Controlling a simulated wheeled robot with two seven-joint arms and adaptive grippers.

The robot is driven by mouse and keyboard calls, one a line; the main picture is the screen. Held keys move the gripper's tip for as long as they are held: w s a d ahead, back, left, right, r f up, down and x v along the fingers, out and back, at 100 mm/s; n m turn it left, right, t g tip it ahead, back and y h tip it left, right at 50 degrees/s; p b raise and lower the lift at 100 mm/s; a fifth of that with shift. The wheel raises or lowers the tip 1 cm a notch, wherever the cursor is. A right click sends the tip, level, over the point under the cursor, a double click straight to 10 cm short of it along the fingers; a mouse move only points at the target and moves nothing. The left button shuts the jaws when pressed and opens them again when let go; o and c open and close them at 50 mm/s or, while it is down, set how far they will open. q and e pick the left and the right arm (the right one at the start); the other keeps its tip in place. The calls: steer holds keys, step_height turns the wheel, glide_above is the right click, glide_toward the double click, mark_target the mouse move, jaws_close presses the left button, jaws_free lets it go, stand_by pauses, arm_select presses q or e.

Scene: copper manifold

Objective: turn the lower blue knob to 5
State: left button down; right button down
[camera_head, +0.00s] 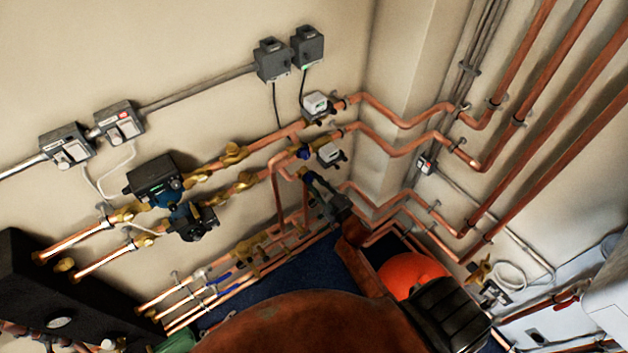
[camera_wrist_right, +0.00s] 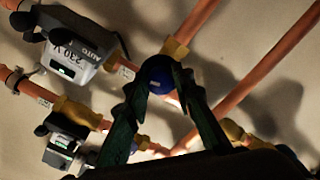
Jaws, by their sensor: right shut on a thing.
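A round blue knob (camera_wrist_right: 157,75) sits on a brass fitting of a copper pipe in the right wrist view. The two dark fingers of my right gripper (camera_wrist_right: 161,84) are closed on its sides. In the head view, my right gripper (camera_head: 311,181) reaches up to the blue part just below the second grey-white actuator box. The number on the knob cannot be read. My left gripper is not in view.
Grey actuator boxes (camera_wrist_right: 80,48) sit close beside the gripper in the wrist view. In the head view, pumps (camera_head: 157,182) stand to the left on the copper pipes, and more pipes (camera_head: 575,125) climb the right wall. Bare wall (camera_head: 215,60) lies above.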

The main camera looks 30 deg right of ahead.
steer(key=shift+m, duration=0.7)
steer(key=c, duration=1.7)
jaws_free()
steer(key=shift+o, duration=0.2)
steer(key=s+d, duration=0.1)
steer(key=s, duration=1.1)
